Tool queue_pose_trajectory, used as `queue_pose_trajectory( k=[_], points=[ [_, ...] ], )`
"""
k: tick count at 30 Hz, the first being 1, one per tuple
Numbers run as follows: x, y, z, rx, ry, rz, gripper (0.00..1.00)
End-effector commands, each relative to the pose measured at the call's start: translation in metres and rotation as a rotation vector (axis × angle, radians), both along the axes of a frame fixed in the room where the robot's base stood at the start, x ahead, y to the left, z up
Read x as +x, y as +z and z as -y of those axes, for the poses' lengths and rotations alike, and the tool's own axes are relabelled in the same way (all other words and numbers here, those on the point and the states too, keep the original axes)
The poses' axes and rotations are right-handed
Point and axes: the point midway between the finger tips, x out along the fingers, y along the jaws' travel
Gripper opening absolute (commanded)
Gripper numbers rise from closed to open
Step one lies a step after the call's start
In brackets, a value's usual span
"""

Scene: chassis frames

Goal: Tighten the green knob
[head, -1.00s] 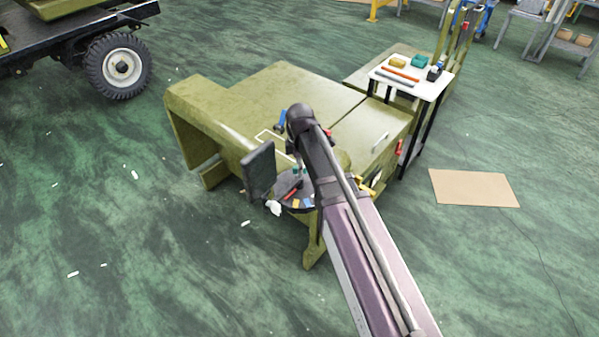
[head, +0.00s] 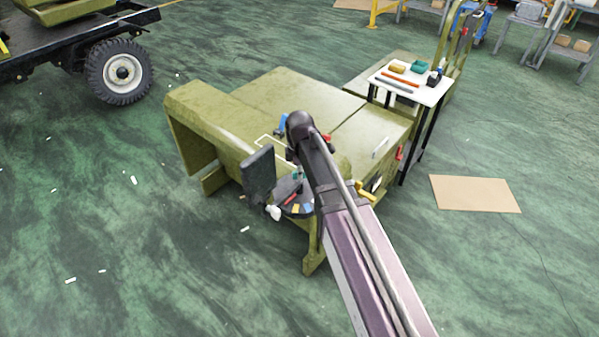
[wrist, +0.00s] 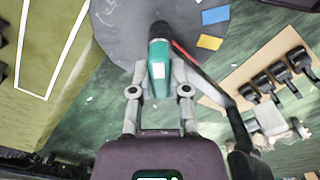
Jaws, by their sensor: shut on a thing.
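My gripper (wrist: 158,88) is shut on a teal-green piece (wrist: 160,72) with a black end and a white patch, in the wrist view. It looks more like a tool handle than a knob; I cannot tell for sure that it is the green knob. The black end lies over a round grey tray (wrist: 112,22). In the head view a small teal bit (head: 298,175) shows above the tray (head: 284,188), beside my arm. My arm hides most of the gripper there. I cannot make out a separate green knob on the olive chassis part (head: 275,100).
Red, blue and yellow small items (wrist: 215,16) lie on or by the tray. A white side table (head: 425,93) with tools and bins stands at the back right. A cardboard sheet (head: 475,194) lies on the floor. A wheeled vehicle (head: 120,72) stands at left. The front floor is mostly open.

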Motion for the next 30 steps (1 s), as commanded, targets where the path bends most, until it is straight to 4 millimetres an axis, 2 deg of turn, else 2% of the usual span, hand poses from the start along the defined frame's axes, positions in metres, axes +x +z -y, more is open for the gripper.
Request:
queue_pose_trajectory(
  k=[14,30],
  points=[
    [-0.0006,-0.0003,0.0003,0.000,-0.102,-0.001,0.00],
    [-0.0009,-0.0004,0.0004,-0.001,-0.529,-0.002,0.00]
  ],
)
